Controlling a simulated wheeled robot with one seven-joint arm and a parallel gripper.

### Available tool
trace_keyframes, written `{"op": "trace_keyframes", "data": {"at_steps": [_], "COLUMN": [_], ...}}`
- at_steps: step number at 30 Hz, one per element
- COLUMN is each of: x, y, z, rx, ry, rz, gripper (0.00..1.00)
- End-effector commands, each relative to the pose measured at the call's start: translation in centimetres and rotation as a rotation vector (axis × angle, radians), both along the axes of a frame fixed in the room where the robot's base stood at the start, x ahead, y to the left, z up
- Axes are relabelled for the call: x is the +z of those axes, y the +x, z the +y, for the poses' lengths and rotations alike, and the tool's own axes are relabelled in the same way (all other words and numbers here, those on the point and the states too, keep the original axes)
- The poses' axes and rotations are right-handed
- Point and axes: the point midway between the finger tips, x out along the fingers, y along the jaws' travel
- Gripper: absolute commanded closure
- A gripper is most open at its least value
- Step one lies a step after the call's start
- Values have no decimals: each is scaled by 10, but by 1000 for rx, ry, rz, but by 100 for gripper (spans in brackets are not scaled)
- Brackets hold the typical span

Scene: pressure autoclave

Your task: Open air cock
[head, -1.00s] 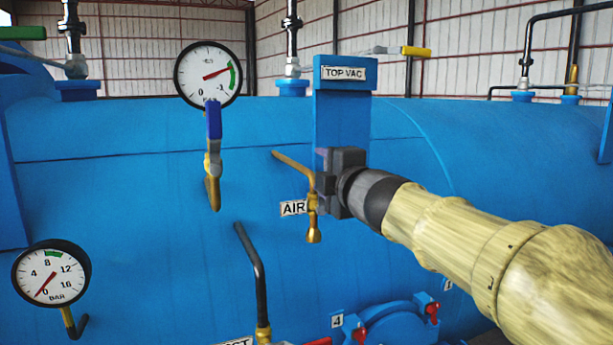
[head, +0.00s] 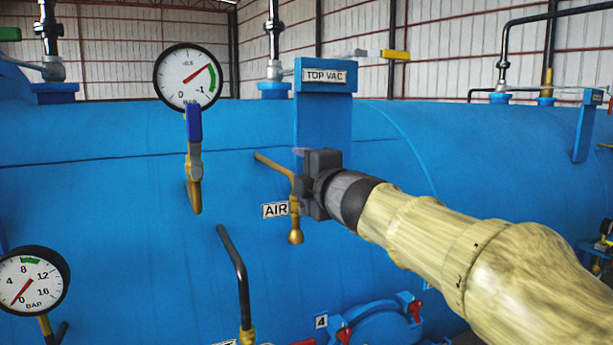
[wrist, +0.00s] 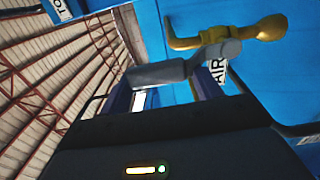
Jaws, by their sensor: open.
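The air cock (head: 295,208) is a small brass valve on a brass pipe, beside the AIR label (head: 275,210) on the blue vessel. In the wrist view the brass air cock (wrist: 255,30) is at the upper right, with a grey lever (wrist: 165,72) reaching from it toward my fingers. My gripper (head: 304,176) is right at the cock, and its body hides part of it. In the wrist view my gripper (wrist: 165,88) has its two purplish fingers apart, with the lever's end across or between them. I cannot tell whether they touch it.
The blue vessel (head: 100,210) fills the background. A TOP VAC post (head: 323,115) stands behind my gripper. A dial gauge with a blue-handled valve (head: 194,125) is to the left. A black bent pipe (head: 236,265) rises below left of the cock.

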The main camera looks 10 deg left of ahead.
Motion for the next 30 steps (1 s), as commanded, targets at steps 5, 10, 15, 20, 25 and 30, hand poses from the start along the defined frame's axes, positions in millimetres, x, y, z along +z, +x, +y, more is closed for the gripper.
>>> {"op": "trace_keyframes", "data": {"at_steps": [5, 10, 15, 20, 25, 30], "x": [1, 1, 2, 2, 4, 4], "y": [-7, -27, -54, -79, -102, -106], "z": [-5, -17, -33, -48, -62, -62], "rx": [-1, -2, -3, -2, 0, 13], "ry": [1, 2, 1, 1, -1, -4], "rz": [0, -1, -2, -1, 3, 12], "gripper": [36, 36, 36, 36, 36, 36]}}
